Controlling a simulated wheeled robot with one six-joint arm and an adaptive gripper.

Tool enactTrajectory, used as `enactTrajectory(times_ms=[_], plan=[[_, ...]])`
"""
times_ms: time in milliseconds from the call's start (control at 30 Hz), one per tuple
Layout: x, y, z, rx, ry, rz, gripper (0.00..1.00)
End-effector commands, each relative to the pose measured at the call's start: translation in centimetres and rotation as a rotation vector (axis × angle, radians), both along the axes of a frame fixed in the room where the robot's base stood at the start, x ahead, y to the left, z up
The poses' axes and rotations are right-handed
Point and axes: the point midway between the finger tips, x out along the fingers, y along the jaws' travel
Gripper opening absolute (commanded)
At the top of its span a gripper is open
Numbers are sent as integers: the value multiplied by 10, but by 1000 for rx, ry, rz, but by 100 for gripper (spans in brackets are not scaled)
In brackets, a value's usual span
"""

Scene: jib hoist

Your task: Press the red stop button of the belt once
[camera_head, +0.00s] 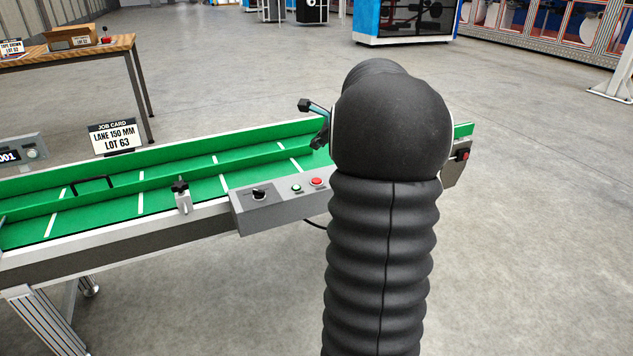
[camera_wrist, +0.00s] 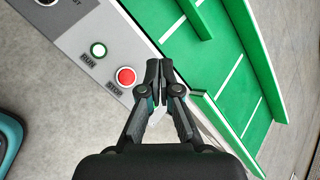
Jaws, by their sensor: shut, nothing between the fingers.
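The red stop button (camera_head: 316,181) sits at the right end of the grey control panel (camera_head: 270,212) on the near side of the green belt (camera_head: 125,200). In the wrist view the red button (camera_wrist: 126,76) lies just left of my gripper's tips, beside the label STOP. My gripper (camera_wrist: 159,68) is shut and empty, its tips close to the button at the belt's edge. I cannot tell its height above the panel. In the head view my arm hides most of the gripper. The green run button (camera_wrist: 98,50) is up and left of the red one.
A black selector knob (camera_head: 259,194) is on the panel's left. A clamp knob (camera_head: 181,190) rises from the belt's near rail. Another red button (camera_head: 463,155) is at the belt's right end. A job card (camera_head: 115,138) stands behind the belt. The floor at right is clear.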

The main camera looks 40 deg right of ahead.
Motion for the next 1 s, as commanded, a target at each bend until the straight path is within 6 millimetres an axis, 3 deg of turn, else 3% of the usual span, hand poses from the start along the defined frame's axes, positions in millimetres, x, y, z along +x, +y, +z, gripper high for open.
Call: enactTrajectory(times_ms=[600, 1000], plan=[[0, 0, -72, -1, 1, 0, 0], [0, 0, -84, -1, 0, 1, 0]])
